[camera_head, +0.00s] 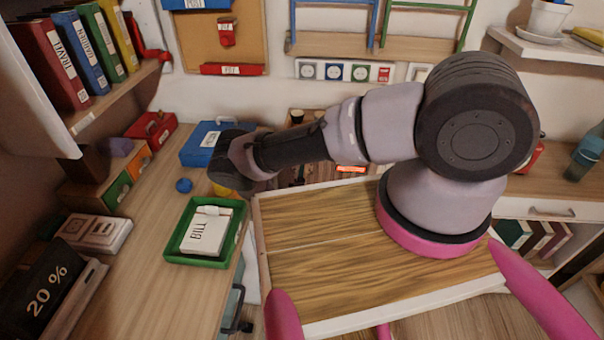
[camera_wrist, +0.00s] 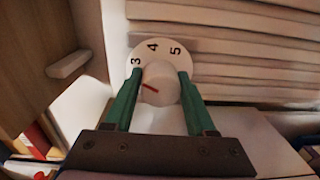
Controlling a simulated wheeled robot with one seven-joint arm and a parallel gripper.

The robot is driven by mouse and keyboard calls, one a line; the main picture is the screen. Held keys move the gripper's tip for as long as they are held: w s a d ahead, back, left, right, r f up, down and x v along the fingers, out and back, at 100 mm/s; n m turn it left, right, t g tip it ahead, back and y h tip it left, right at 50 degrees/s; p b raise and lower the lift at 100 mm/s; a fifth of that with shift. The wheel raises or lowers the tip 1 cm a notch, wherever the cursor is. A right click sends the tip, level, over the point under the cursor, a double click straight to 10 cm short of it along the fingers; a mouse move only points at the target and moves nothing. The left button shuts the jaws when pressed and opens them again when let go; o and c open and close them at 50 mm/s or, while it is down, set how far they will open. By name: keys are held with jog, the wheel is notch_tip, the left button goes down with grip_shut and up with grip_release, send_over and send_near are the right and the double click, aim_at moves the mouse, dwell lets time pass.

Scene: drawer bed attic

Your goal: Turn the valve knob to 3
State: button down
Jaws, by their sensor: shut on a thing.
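The valve knob (camera_wrist: 161,93) is a white round knob with a red pointer line, in front of a white dial plate (camera_wrist: 158,52) marked 3, 4 and 5 in the wrist view. The red line points left and slightly up, below the numeral 3 at the dial's left side. My gripper (camera_wrist: 160,76) has its two green fingers on the left and right sides of the knob, shut on it. The lower part of the dial is hidden by the knob and fingers. In the head view the arm reaches left over the desk; I cannot make out the knob or fingertips there.
A ribbed pale surface (camera_wrist: 245,50) lies right of the dial, and a brown wooden panel (camera_wrist: 35,60) left. Book shelves stand left.

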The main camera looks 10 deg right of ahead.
jog(key=shift+s+f+n, duration=0.1)
jog(key=shift+n, duration=0.2)
dwell(0.4)
jog(key=shift+c, duration=1.1)
grip_release()
